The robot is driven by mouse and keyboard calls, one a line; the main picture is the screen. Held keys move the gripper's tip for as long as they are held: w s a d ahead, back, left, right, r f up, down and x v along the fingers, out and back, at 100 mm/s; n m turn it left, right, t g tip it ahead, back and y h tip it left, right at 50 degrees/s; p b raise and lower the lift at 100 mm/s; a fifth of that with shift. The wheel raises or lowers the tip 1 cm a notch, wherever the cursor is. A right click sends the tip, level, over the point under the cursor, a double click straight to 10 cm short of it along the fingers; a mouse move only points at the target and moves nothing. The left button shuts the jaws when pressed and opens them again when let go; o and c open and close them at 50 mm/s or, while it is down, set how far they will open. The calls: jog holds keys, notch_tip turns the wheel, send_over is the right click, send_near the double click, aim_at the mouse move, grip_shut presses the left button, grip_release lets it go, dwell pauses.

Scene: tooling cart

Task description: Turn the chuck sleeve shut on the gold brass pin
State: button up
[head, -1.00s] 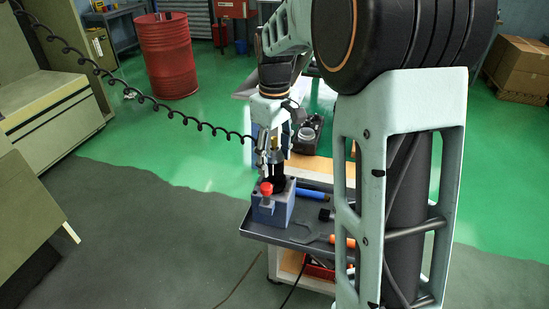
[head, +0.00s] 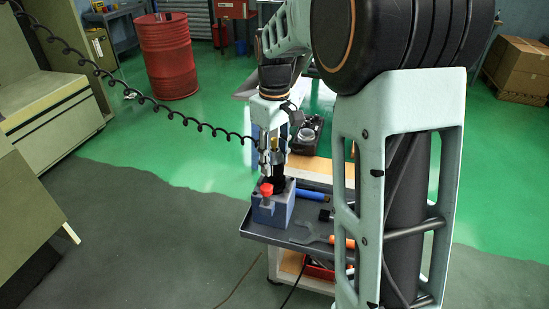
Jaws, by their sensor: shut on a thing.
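A blue block (head: 271,211) with a red knob (head: 266,189) stands on the cart's dark tray, and the dark chuck sleeve (head: 279,182) rises upright from its top. The gold brass pin (head: 274,144) shows as a small gold spot between my gripper's fingers, above the sleeve. My gripper (head: 272,170) points straight down over the block, its fingers close together and shut on the chuck sleeve. The fingers hide most of the sleeve and pin, so I cannot tell how tightly the sleeve holds the pin.
On the dark tray (head: 284,237) right of the block lie a blue-handled tool (head: 312,195) and an orange-handled tool (head: 316,236). My arm hides the cart's right side. Floor is clear left of the cart.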

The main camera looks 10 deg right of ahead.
jog(key=m+p, duration=0.1)
jog(key=m, duration=0.3)
jog(key=shift+m, duration=0.4)
jog(key=m+p, duration=0.1)
jog(key=m, duration=0.3)
jog(key=shift+m, duration=0.6)
jog(key=o, duration=1.2)
jog(key=shift+c, duration=0.2)
notch_tip(320, 180, up, 12)
jog(key=shift+r, duration=0.1)
